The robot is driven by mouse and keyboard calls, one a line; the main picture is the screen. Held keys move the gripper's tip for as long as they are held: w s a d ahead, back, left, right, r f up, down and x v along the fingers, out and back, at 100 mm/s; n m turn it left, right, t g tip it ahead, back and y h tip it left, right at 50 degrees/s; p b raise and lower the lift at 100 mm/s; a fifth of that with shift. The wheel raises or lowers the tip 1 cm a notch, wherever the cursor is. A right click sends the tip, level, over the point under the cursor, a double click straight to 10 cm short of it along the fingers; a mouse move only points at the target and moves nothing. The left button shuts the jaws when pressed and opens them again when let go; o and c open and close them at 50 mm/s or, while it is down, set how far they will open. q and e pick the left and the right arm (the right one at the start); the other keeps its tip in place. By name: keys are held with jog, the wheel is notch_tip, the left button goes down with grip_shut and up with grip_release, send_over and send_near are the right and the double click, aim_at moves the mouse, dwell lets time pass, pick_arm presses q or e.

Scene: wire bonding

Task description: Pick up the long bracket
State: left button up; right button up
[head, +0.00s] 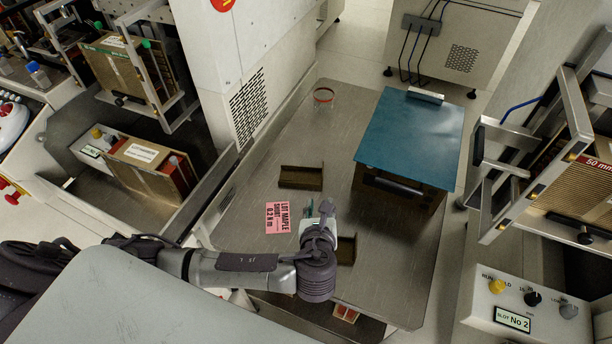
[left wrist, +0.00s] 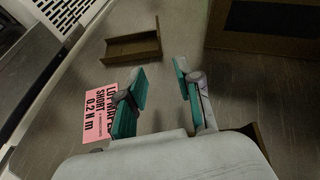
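A brown channel-shaped bracket (head: 301,177) lies on the metal table top, beyond my left gripper. It also shows in the left wrist view (left wrist: 132,47), ahead and left of the fingertips. A second brown bracket (head: 346,251) lies to the right of my left wrist, partly hidden by it; a piece of it shows in the left wrist view (left wrist: 256,136). I cannot tell which one is the long one. My left gripper (head: 318,211) is open above the table, with nothing between its teal-padded fingers (left wrist: 161,75). My right gripper is not in view.
A pink card (head: 277,217) reading "LOT MAPLE SHORT 0.2 N m" lies left of my gripper. A box with a blue-green top (head: 412,135) stands on the right of the table (head: 395,285). Bare table lies between.

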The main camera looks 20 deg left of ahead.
aim_at(301, 173)
pick_arm(q)
jog(key=shift+w+a+r+m+t, duration=0.1)
jog(key=shift+w+a+m+t, duration=0.2)
jog(key=shift+w+m, duration=0.3)
jog(key=shift+m, duration=0.3)
jog(key=b+x, duration=0.1)
jog(key=x, duration=1.2)
jog(key=shift+w+d, duration=0.1)
jog(key=shift+w, duration=0.1)
jog(key=shift+r, duration=0.1)
grip_shut()
